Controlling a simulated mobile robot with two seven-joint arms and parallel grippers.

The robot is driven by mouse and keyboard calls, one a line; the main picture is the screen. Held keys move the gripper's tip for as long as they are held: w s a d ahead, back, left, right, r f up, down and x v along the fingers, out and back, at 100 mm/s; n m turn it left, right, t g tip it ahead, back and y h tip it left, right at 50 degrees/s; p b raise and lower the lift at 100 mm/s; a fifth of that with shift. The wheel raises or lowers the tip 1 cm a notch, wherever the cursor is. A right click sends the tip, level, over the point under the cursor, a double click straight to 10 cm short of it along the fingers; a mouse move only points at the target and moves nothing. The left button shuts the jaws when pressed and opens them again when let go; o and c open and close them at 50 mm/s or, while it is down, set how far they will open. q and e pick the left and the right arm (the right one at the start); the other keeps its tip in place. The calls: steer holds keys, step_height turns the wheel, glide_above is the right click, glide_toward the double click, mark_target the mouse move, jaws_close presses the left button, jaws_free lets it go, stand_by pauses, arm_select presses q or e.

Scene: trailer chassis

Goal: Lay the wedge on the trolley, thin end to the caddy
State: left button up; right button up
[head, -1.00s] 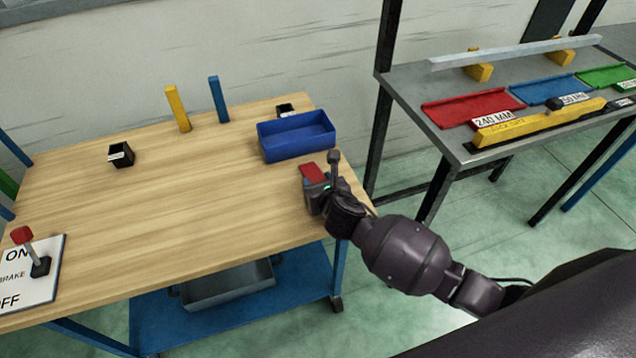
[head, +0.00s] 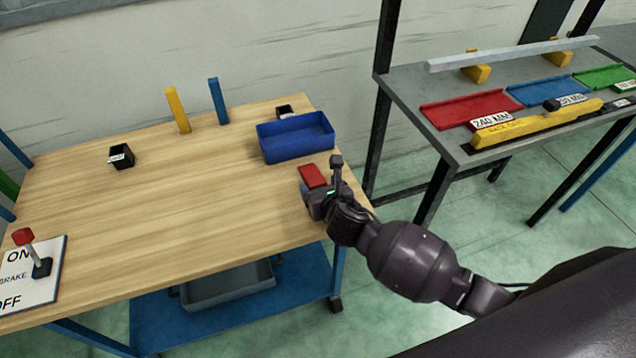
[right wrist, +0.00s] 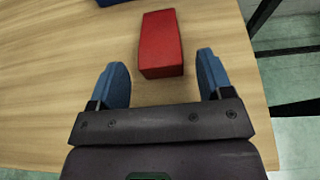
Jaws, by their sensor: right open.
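A red block (head: 312,176), which I take for the wedge, lies on the wooden top of the trolley (head: 210,200) near its right edge. The red block (right wrist: 161,45) also shows in the right wrist view, lying flat just ahead of the jaws. My right gripper (head: 316,196) is at the near side of the block. In the right wrist view its blue fingers (right wrist: 163,76) are spread apart, with the block's near end between or just beyond the tips. A blue bin (head: 296,140), perhaps the caddy, stands behind the block. My left gripper is not in view.
Yellow (head: 177,110) and blue (head: 218,101) posts stand at the back, and a small black box (head: 121,157) on the left. A brake lever (head: 38,255) is front left. A grey bench (head: 450,140) with coloured trays stands right. The trolley's middle is clear.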

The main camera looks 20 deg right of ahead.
steer(key=p+v, duration=0.1)
steer(key=v, duration=0.9)
steer(key=shift+s+d+f+m, duration=0.1)
steer(key=shift+f+m, duration=0.15)
steer(key=shift+m, duration=0.15)
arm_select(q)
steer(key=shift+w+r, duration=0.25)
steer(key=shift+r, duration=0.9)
arm_select(e)
steer(key=s+d+f+m, duration=0.3)
steer(key=s+m, duration=0.2)
steer(key=m, duration=0.6)
steer(key=s+d+f+m+g, duration=0.1)
steer(key=s+m, duration=0.4)
steer(key=m, duration=0.7)
steer(key=s+d+f+m+g, duration=0.1)
steer(key=s+d+f+m, duration=0.3)
steer(key=m, duration=0.7)
steer(key=shift+s+d+f+m+h, duration=0.3)
steer(key=shift+s+d, duration=0.45)
steer(key=shift+d, duration=0.35)
